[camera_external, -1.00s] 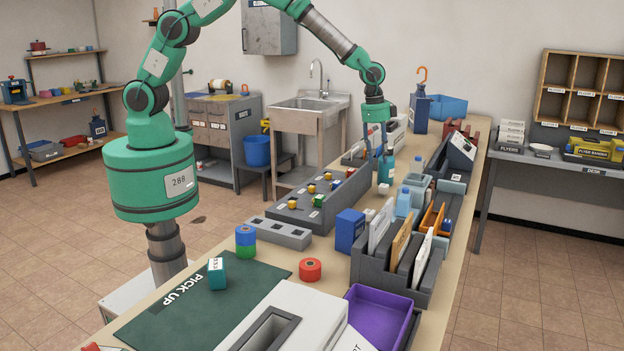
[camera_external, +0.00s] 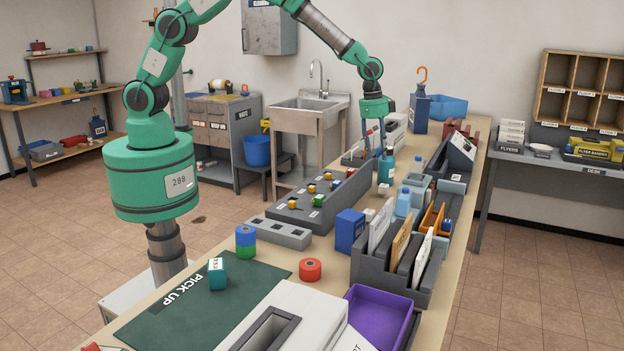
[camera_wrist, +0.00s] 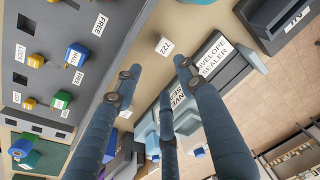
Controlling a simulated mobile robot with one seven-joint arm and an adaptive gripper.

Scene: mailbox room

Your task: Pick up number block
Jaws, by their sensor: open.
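A teal block (camera_external: 217,274) with a number on its label stands on the dark green "PICK UP" mat (camera_external: 190,325) at the front left of the bench. In the wrist view a small white block or tag (camera_wrist: 163,46), apparently reading 721, lies on the tan bench top beyond my fingers. I cannot tell for sure which white item this is in the external view. My gripper (camera_external: 377,148) hangs over the far part of the bench, well away from the mat. Its fingers also show in the wrist view (camera_wrist: 155,72), spread apart with nothing between them.
A grey panel with coloured knobs (camera_external: 318,204) lies left of my gripper. Nearer are a blue box (camera_external: 350,230), a grey file rack (camera_external: 372,272) and a red roll (camera_external: 310,269). Blue and green rolls (camera_external: 245,240) stand by the mat.

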